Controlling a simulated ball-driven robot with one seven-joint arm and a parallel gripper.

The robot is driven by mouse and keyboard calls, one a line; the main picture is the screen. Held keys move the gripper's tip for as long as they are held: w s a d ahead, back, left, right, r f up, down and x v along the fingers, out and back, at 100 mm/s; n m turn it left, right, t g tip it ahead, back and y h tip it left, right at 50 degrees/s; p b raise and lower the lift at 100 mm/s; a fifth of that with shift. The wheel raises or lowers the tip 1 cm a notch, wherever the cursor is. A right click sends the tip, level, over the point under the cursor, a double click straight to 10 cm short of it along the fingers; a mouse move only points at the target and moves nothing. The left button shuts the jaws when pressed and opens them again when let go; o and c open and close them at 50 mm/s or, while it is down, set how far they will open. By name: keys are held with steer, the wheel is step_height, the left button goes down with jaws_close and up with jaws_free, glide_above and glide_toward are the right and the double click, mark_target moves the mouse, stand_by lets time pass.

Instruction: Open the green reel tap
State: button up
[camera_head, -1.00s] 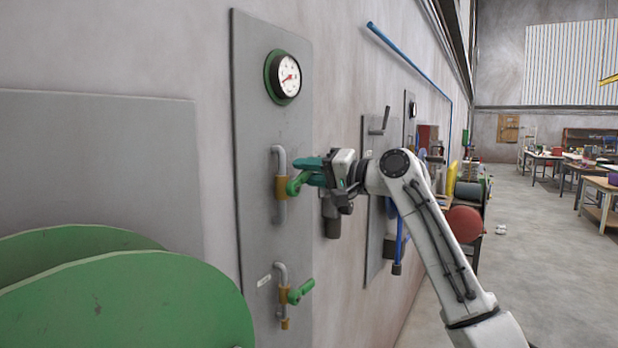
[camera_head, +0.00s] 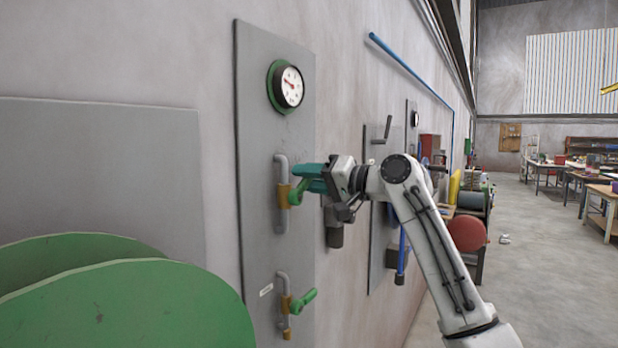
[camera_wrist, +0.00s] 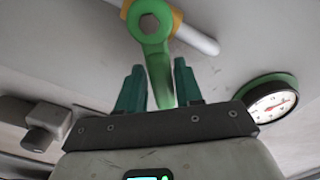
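An upper tap with a brass body (camera_head: 283,194) and green lever (camera_head: 296,193) sits on a pipe on a tall grey wall panel. The green lever (camera_wrist: 160,75) shows large in the wrist view, running down from its round pivot between my teal fingers. My gripper (camera_head: 304,180) is at this lever. A second tap with a green lever (camera_head: 303,301) is lower on the panel. A green-rimmed gauge (camera_head: 290,86) is above; it also shows in the wrist view (camera_wrist: 271,103).
Large green reel discs (camera_head: 130,305) fill the lower left. Further along the wall are another grey panel (camera_head: 380,255) with a dark crank (camera_head: 383,138) and a red disc (camera_head: 467,233). Open floor (camera_head: 545,285) lies to the right, with workbenches behind.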

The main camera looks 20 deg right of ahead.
steer(key=shift+o, duration=1.1)
steer(key=shift+r, duration=0.15)
steer(key=shift+s+d, duration=0.1)
steer(key=b+v, duration=0.3)
steer(key=v, duration=0.7)
steer(key=shift+s+d, duration=0.15)
steer(key=shift+s, duration=0.1)
steer(key=shift+c, duration=0.5)
